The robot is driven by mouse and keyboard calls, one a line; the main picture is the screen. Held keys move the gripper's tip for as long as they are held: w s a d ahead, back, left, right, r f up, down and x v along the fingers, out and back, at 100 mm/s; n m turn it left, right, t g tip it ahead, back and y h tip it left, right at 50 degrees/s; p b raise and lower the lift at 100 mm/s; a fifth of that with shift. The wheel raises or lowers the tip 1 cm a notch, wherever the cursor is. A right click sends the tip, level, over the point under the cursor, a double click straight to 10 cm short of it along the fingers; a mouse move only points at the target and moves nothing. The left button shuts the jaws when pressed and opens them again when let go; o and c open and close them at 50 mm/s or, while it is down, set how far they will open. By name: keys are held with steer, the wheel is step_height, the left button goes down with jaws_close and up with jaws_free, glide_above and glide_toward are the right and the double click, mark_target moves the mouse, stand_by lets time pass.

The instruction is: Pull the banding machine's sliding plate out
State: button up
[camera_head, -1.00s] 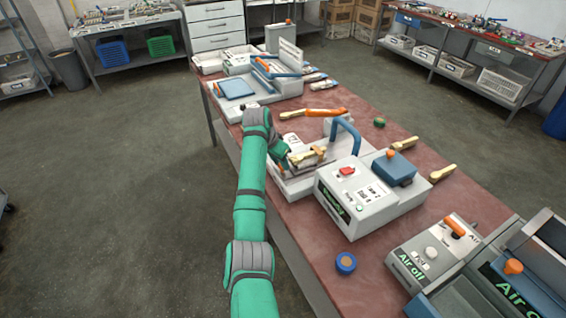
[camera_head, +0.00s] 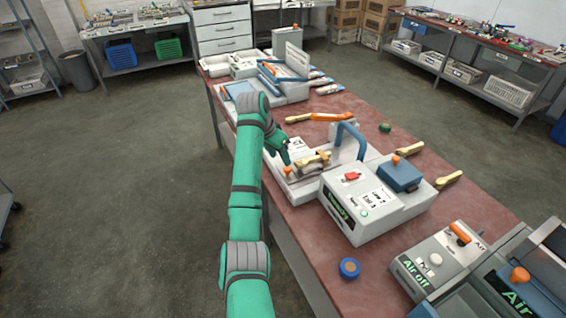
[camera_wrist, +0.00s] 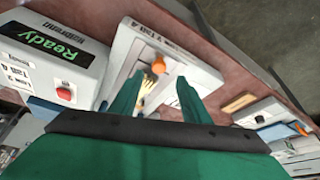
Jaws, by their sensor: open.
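The banding machine is a white box (camera_head: 345,222) with a green "Ready" display and a blue arched handle. Its display also shows in the wrist view (camera_wrist: 58,40). A pale plate (camera_head: 297,186) with a small orange knob (camera_head: 288,171) lies at the machine's left side, and light wooden spoons (camera_head: 314,159) rest by it. In the wrist view the knob (camera_wrist: 158,66) stands between and just beyond my gripper's (camera_wrist: 155,84) two green fingers. My gripper is open and empty, apart from the knob. Part of the plate is hidden by the fingers.
Another blue-topped machine (camera_head: 285,70) stands farther back on the red-brown table. An "Air off" box (camera_head: 432,265) is at the front right. A blue roll (camera_head: 349,268) lies near the table's front edge.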

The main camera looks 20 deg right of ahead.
steer(key=shift+v, duration=1.45)
